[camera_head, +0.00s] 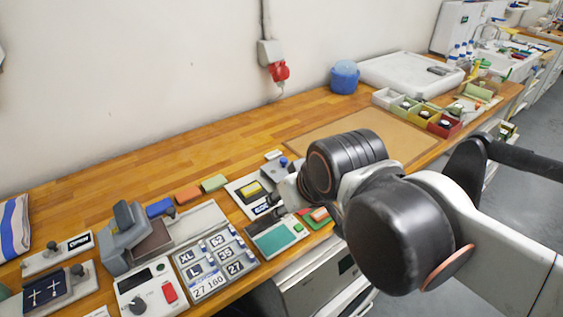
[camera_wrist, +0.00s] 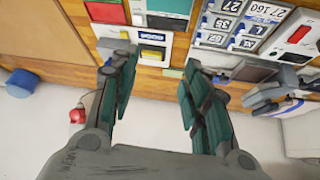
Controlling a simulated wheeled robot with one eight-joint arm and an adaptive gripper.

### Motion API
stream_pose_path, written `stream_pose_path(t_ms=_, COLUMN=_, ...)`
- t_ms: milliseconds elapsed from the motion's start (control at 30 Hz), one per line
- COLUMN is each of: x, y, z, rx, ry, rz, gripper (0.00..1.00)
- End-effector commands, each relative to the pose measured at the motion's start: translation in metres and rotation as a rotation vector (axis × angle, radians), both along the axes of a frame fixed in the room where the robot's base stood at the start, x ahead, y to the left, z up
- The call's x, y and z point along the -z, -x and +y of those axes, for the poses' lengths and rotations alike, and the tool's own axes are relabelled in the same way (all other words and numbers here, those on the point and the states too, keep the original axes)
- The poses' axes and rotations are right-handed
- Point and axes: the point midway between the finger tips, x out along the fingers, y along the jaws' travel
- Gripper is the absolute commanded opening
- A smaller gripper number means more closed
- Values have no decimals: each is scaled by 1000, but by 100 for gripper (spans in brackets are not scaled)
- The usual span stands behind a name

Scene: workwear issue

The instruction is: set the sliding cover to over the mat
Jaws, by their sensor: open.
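My gripper (camera_wrist: 158,78) is open and empty, its two dark fingers spread above the back of the wooden bench in the wrist view. In the head view it is largely hidden behind my arm. A flat tan mat (camera_head: 318,128) lies bare on the bench; part shows in the wrist view (camera_wrist: 35,25). Near my gripper is a grey block with a blue knob (camera_head: 276,167). At the lower left, a navy panel with white crosses (camera_head: 40,291) carries a dark knob. I cannot tell for sure which part is the sliding cover.
A label panel (camera_head: 215,265), a control box (camera_head: 148,290) and a grey press (camera_head: 128,238) crowd the left. Coloured bins (camera_head: 425,115) stand past the mat. The bench along the wall (camera_head: 160,165) is clear.

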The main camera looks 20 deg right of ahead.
Motion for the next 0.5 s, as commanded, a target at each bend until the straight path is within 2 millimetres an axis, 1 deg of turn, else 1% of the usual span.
stream_pose_path(t_ms=33, x=-8, y=-8, z=-2, rx=-14, ry=13, rz=14, gripper=43)
stream_pose_path(t_ms=200, x=-29, y=-38, z=-10, rx=-96, ry=75, rz=78, gripper=43)
stream_pose_path(t_ms=367, x=-44, y=-69, z=-20, rx=-181, ry=129, rz=142, gripper=43)
stream_pose_path(t_ms=500, x=-54, y=-97, z=-29, rx=-257, ry=169, rz=198, gripper=43)
